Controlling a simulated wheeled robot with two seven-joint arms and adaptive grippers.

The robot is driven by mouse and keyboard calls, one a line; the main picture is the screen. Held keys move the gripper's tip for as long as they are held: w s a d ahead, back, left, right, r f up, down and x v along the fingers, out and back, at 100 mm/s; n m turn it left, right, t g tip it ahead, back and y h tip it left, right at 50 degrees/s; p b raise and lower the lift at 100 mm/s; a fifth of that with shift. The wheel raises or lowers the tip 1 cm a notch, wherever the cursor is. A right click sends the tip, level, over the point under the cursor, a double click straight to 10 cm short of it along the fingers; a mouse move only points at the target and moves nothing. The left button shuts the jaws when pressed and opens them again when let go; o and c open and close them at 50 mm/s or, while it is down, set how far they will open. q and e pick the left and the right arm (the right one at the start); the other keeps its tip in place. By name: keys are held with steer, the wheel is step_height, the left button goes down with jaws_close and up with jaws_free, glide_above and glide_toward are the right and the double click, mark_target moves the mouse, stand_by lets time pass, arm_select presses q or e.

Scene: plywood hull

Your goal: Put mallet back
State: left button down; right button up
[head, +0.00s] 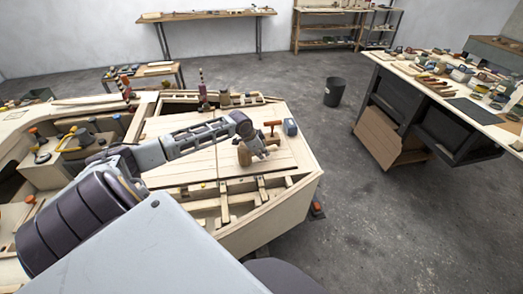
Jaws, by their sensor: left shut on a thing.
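My left arm reaches from the left over the plywood hull (160,222). My left gripper (260,149) is at the far end of the hull's deck, shut on a tan wooden thing that looks like the mallet (244,156). I cannot tell whether the mallet touches the deck. My right gripper is not in view.
A workbench (413,71) with many tools stands at the right. A black bin (334,92) stands on open concrete floor between.

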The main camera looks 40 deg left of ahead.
arm_select(q)
steer(key=shift+f, duration=0.35)
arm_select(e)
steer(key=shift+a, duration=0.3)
arm_select(q)
steer(key=shift+f, duration=0.2)
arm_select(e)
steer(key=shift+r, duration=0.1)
arm_select(q)
steer(key=c, duration=1.1)
jaws_free()
steer(key=shift+c, duration=0.2)
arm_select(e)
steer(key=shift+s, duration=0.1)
